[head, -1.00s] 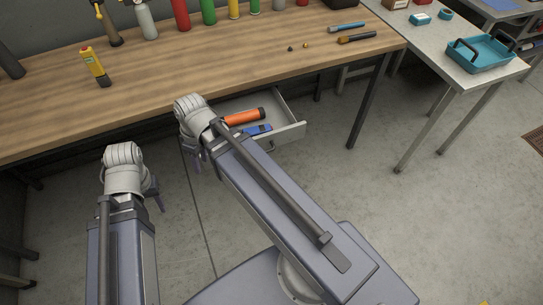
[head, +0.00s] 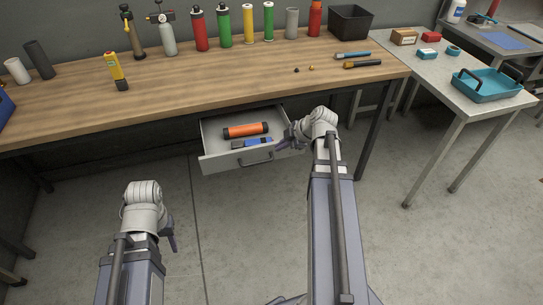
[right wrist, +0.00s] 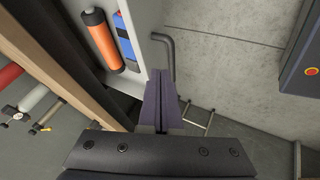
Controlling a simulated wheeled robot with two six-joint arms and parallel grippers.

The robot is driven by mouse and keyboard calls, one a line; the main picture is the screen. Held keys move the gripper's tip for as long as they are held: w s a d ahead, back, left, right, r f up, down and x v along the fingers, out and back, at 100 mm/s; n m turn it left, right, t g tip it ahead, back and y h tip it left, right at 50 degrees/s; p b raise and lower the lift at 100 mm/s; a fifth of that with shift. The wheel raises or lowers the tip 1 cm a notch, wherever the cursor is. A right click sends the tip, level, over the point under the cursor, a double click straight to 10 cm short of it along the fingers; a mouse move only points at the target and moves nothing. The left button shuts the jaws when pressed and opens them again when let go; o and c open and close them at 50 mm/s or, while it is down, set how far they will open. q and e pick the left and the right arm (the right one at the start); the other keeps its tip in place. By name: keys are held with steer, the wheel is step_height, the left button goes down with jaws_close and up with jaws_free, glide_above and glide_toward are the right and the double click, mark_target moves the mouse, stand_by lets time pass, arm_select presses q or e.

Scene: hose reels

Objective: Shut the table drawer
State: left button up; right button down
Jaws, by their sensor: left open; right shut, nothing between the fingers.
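The table drawer (head: 222,162) stands pulled out below the front edge of the wooden table (head: 190,90). Its dark bar handle (head: 256,160) is on the front panel. An orange and black cylinder (head: 246,130) and a blue item (head: 252,143) lie inside. My right gripper (head: 285,143) is shut and empty at the drawer's right front corner. In the right wrist view its fingers (right wrist: 164,98) are close to the drawer front, near the handle (right wrist: 168,55); I cannot tell if they touch. My left gripper (head: 172,238) is open, low and left, away from the drawer.
Several bottles and canisters (head: 224,26) stand along the table's back, with a black bin (head: 350,22). A yellow tool (head: 113,68) stands on the left. A side table with a teal tray (head: 490,84) is at right. The floor before the drawer is clear.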

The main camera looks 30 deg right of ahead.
mark_target(269, 154)
steer(key=b+x, duration=0.6)
steer(key=x, duration=0.2)
steer(key=shift+w+f+b, duration=0.1)
steer(key=shift+f+b, duration=0.25)
steer(key=shift+f, duration=0.05)
steer(key=shift+w+a+f+b, duration=0.25)
steer(key=shift+w+f+b, duration=0.15)
steer(key=shift+w, duration=0.1)
